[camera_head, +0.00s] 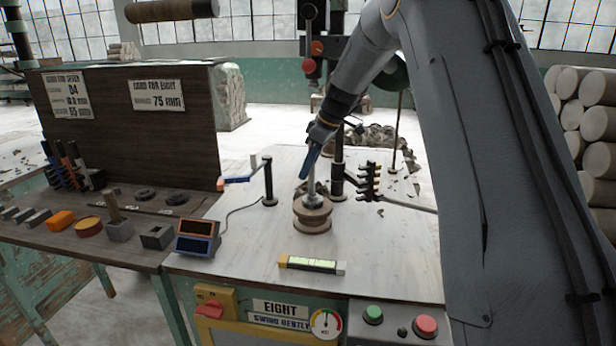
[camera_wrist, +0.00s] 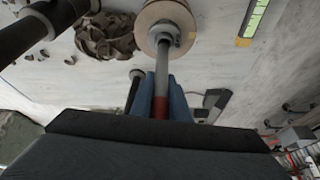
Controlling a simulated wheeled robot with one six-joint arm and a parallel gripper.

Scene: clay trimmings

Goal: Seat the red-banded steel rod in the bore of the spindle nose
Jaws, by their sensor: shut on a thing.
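The steel rod (camera_head: 311,182) is upright, or nearly so, below my gripper (camera_head: 312,160). In the wrist view the rod (camera_wrist: 161,72) runs from between my blue fingers (camera_wrist: 160,98) to the spindle nose, with its red band (camera_wrist: 160,108) near the fingers. My gripper is shut on the rod near its upper end. The spindle nose (camera_head: 313,202) is a grey collar on top of a tan spool-like wheel (camera_head: 312,220), and it also shows in the wrist view (camera_wrist: 165,31). The rod's lower end meets the collar; I cannot tell how deep it sits, and the bore is hidden.
A black post with a dark rack (camera_head: 370,182) stands close right of the spindle. A thin stand with a blue-tipped arm (camera_head: 268,180) is on the left. A level-like bar (camera_head: 312,264) lies in front. Dark clay trimmings (camera_wrist: 105,36) lie behind. The front right tabletop is clear.

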